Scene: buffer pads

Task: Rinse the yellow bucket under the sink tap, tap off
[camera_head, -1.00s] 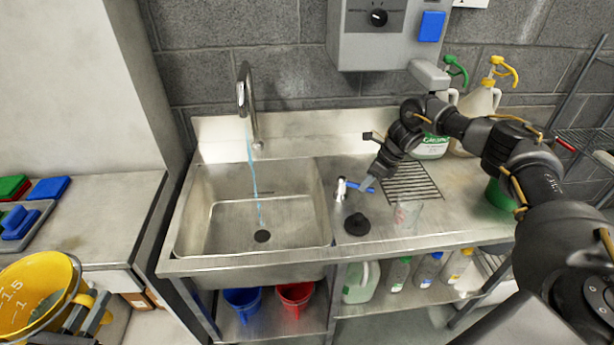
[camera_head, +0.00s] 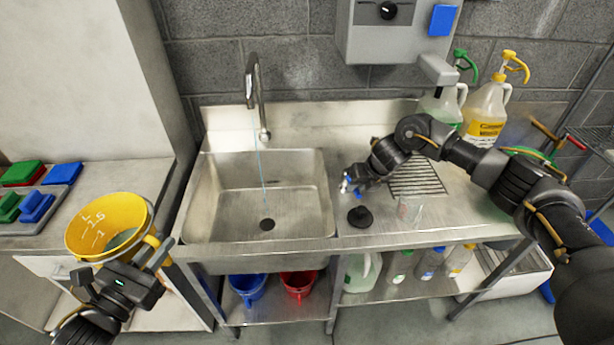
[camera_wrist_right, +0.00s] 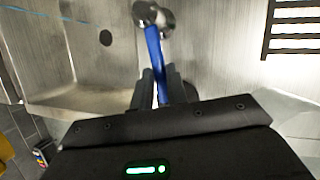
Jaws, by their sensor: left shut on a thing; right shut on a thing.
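The yellow bucket (camera_head: 100,215) is at the left in the head view, tilted, beside the sink. My left gripper (camera_head: 150,258) is shut on it at its right side. A grey-green patch shows inside; I cannot tell whether it is liquid. The sink basin (camera_head: 205,203) is at the centre. The tap spout (camera_head: 252,80) stands over it, with a very thin blue water stream (camera_head: 261,165) falling into the basin. My right gripper (camera_head: 358,180) is shut on the blue tap lever (camera_head: 346,187), right of the basin. The lever also shows in the right wrist view (camera_wrist_right: 154,52).
A black stopper (camera_head: 360,216) and a clear glass (camera_head: 410,208) stand on the drainboard near the rack (camera_head: 415,178). Blue (camera_head: 247,288) and red (camera_head: 298,285) buckets sit on the shelf below. Jugs (camera_head: 487,110) stand at the back right. The basin looks empty.

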